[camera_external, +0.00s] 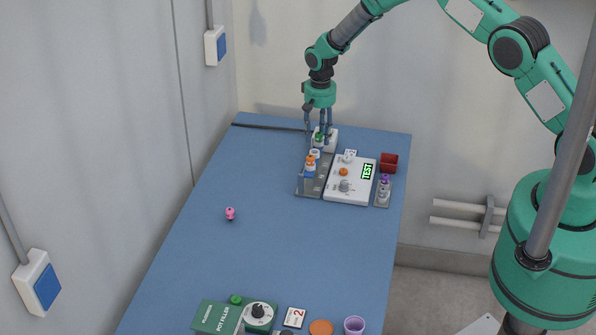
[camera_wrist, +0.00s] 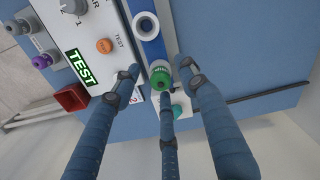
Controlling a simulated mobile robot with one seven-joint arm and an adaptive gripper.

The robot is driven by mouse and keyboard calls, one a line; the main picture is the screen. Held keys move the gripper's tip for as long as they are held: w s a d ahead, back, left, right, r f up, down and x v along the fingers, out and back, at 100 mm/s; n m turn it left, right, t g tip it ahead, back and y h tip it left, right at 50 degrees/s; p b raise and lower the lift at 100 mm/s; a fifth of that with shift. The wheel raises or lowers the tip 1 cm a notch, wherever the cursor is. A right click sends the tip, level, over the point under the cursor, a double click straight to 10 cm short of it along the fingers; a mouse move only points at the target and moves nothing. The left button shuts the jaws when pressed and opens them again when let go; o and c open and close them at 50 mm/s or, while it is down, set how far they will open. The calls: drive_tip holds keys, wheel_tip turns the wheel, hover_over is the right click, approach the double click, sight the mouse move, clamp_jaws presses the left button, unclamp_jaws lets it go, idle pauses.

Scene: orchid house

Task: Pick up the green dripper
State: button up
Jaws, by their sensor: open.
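The green dripper (camera_wrist: 161,77) shows its round green cap in the wrist view. In the external view it is a small green patch (camera_external: 318,138) at the far end of the table, partly hidden by my fingers. My gripper (camera_external: 321,141) points down over it. In the wrist view the fingertips of my gripper (camera_wrist: 160,83) are spread around the cap, one on each side and one close below it in the picture. The fingers are open. I cannot tell whether any finger touches the cap.
The white TEST panel (camera_external: 345,195) and a red box (camera_external: 389,161) lie to the right. A pink item (camera_external: 230,213) stands alone; the blue table's middle is clear.

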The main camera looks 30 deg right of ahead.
sight(319, 133)
drive_tip(key=c, duration=0.9)
drive_tip(key=shift+c, duration=0.2)
drive_tip(key=shift+r, duration=0.15)
drive_tip(key=shift+r, duration=0.75)
drive_tip(key=shift+r+b, duration=0.5)
drive_tip(key=shift+r, duration=0.45)
drive_tip(key=s+d+r+b, duration=0.1)
drive_tip(key=s+d+b, duration=0.1)
drive_tip(key=s, duration=1.3)
drive_tip(key=shift+s+d+r, duration=0.2)
drive_tip(key=shift+s+d, duration=0.1)
drive_tip(key=shift+d, duration=0.4)
